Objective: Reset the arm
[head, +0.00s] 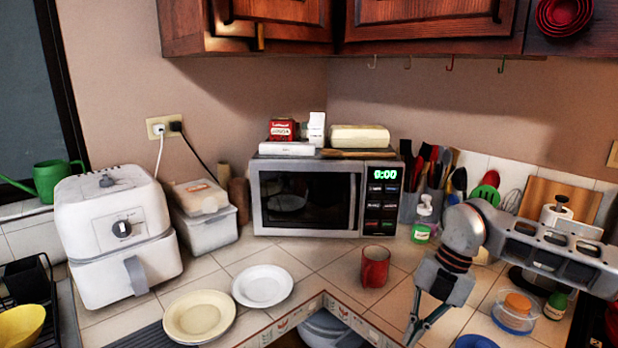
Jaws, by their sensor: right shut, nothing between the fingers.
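My right arm (550,250) comes in from the right edge, above the counter, and bends down at a rounded joint. My right gripper (411,338) hangs from it and points down toward the front of the counter. Its two fingers come together at the tips near the bottom edge of the picture. I see nothing held between them. A red mug (375,266) stands on the tiles to the left of the gripper, apart from it. My left gripper is not in view.
A microwave (310,198) stands at the back, with a white air fryer (110,215) to its left. A white plate (262,286) and a cream plate (199,314) lie in front. A lidded container (516,311) and bottles are close to my right arm.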

